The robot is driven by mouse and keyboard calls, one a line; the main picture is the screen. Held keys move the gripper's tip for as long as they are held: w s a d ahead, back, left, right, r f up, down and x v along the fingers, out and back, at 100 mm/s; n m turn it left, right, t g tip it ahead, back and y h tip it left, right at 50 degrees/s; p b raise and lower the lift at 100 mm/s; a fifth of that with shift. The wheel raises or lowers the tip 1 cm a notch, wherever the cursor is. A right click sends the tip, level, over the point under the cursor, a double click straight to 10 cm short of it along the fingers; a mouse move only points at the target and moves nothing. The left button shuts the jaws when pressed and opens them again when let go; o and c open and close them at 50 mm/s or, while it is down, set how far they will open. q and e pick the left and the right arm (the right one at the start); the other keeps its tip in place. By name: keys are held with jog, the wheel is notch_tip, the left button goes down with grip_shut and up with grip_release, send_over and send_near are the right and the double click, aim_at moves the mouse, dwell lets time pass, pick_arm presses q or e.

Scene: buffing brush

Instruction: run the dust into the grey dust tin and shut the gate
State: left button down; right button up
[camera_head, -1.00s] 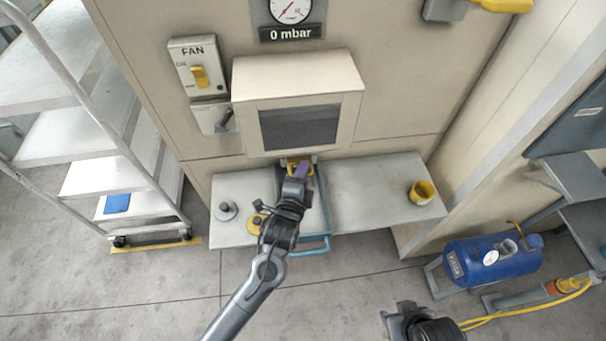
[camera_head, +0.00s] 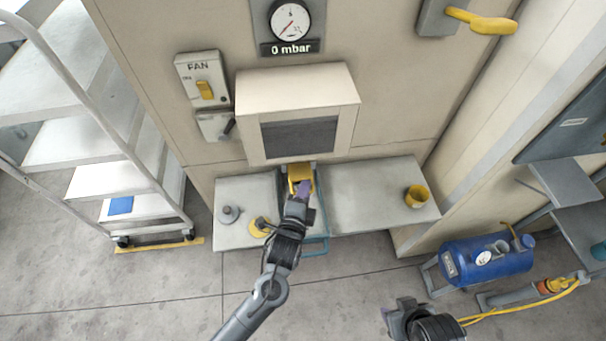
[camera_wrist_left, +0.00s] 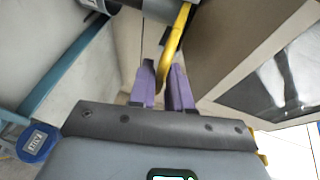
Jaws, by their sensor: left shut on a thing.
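My left gripper (camera_head: 303,188), with purple fingers, is shut on the yellow gate handle (camera_head: 300,171) under the cabinet's windowed box. In the left wrist view the yellow handle (camera_wrist_left: 177,42) runs between the purple fingers (camera_wrist_left: 165,85). A grey cylinder (camera_wrist_left: 160,12) shows cut off at the top of that view; I cannot tell whether it is the dust tin. No dust is distinguishable, and the arm hides part of the space below the gate. My right gripper (camera_head: 398,318) is low in the head view, away from the shelf; its jaw opening is unclear.
The grey shelf (camera_head: 365,190) carries a yellow cup (camera_head: 416,196), a grey knobbed disc (camera_head: 229,214) and a yellow disc (camera_head: 260,228). A teal rail (camera_head: 316,248) runs along the front. A blue tank (camera_head: 490,260) stands at right, a white rack (camera_head: 80,140) at left.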

pick_arm(q)
jog(key=s, duration=0.1)
jog(key=s+p, duration=0.1)
jog(key=s, duration=0.1)
jog(key=shift+d+f+p, duration=0.15)
jog(key=shift+f+p, duration=0.15)
pick_arm(e)
notch_tip(320, 180, up, 3)
jog(key=shift+a+f, duration=0.1)
pick_arm(q)
jog(key=c, duration=1.2)
grip_release()
jog(key=shift+r, duration=0.1)
pick_arm(e)
jog(key=shift+s, duration=0.1)
